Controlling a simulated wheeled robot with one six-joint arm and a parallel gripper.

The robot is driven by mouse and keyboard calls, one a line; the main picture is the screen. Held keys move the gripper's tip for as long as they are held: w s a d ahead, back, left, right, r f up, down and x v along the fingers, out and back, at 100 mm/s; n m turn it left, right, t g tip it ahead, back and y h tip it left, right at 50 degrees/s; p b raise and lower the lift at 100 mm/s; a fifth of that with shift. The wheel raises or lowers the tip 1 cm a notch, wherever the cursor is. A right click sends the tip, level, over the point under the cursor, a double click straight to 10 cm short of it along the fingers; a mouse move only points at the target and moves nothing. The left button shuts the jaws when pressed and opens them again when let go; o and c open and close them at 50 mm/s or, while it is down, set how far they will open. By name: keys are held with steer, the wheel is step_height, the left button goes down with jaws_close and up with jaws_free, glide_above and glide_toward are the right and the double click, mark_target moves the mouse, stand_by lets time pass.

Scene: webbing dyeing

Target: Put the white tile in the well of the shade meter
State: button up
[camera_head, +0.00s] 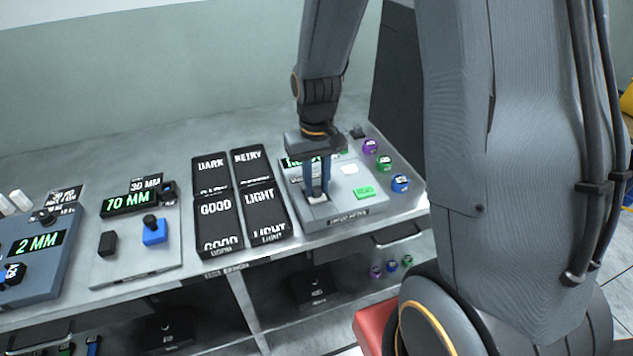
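The shade meter (345,209) is a grey box on the bench, right of centre. It has a green READ button (364,193) and a display partly hidden by my arm. My gripper (318,194) points down over the front left part of the meter, its two blue fingers a small gap apart. A small pale patch (317,200) shows at the fingertips; I cannot tell whether it is a tile or part of the well. A white square (348,169) lies on the meter's top, right of the fingers. I cannot tell whether the fingers grip anything.
Black shade trays (219,212) labelled DARK, GOOD and LIGHT lie left of the meter. Purple (370,147), green (383,163) and blue (400,183) round items stand at its right. A 10 MM device (128,203) and a 2 MM device (38,243) sit further left.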

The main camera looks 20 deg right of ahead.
mark_target(316, 188)
steer(key=shift+o, duration=1.2)
steer(key=shift+r, duration=0.15)
step_height(316, 188, up, 12)
steer(key=b, duration=0.2)
steer(key=s+f+t, duration=0.1)
steer(key=s+f, duration=0.7)
steer(key=s, duration=0.1)
steer(key=shift+s, duration=0.2)
steer(key=shift+r, duration=0.1)
